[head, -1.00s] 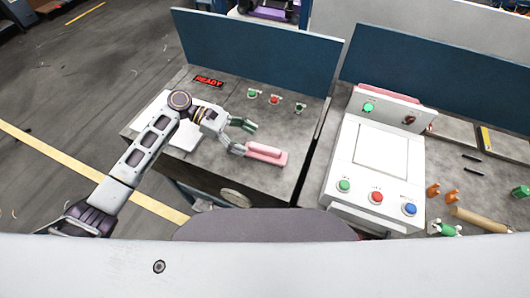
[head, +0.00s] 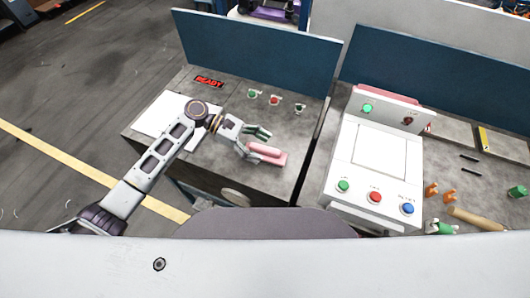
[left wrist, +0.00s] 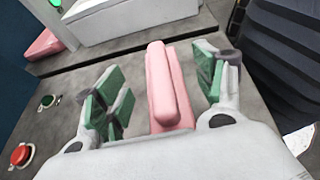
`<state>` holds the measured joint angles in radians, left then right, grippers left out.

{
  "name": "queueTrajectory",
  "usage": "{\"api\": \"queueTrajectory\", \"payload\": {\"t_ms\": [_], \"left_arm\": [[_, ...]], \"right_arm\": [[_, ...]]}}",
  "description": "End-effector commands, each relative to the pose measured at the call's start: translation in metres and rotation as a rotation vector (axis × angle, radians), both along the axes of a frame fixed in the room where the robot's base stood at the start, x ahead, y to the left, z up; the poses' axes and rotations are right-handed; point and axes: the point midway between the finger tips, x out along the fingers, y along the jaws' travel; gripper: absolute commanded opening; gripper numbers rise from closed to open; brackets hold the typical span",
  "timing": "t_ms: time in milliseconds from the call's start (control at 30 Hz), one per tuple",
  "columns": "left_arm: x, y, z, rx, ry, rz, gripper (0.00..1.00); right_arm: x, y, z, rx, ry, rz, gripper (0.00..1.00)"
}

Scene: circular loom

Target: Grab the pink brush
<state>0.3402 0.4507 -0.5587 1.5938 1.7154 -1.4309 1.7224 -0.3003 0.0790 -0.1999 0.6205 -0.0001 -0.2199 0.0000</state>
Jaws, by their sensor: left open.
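The pink brush (head: 267,155) lies on the grey left table (head: 222,172), near its front right part. My left gripper (head: 257,143) is open, with its green-padded fingers at the left end of the brush. In the left wrist view the pink brush (left wrist: 168,88) stands between the spread fingers of my left gripper (left wrist: 160,88), with a gap on both sides. Its near end is hidden by the gripper body. My right gripper is in neither view.
A white control box (head: 375,155) with several coloured buttons stands right of the table gap. Small buttons (head: 276,99) and a READY sign (head: 209,82) are at the back. Blue panels (head: 258,53) rise behind. A white sheet (head: 165,115) lies at left.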

Motion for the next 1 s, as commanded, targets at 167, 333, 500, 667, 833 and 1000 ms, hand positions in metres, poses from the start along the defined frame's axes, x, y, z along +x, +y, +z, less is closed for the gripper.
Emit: {"api": "queueTrajectory", "payload": {"t_ms": [167,333,500,667,833,1000], "left_arm": [[-0.005,-0.015,-0.006,0.0,0.001,0.0,0.7],[-0.007,-0.02,-0.008,0.001,0.0,0.001,0.7],[-0.007,-0.02,-0.009,0.001,-0.001,0.001,0.7],[-0.007,-0.02,-0.009,0.001,-0.001,0.001,0.7],[-0.007,-0.019,-0.008,0.001,0.0,0.0,0.57],[-0.006,-0.019,-0.008,0.001,0.0,0.0,0.35]], "right_arm": [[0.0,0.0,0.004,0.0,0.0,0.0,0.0],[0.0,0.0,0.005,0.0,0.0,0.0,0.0],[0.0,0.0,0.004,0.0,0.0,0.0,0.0],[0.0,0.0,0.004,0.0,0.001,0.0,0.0],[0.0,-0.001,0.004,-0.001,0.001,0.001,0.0],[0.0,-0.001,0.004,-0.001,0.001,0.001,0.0]]}}
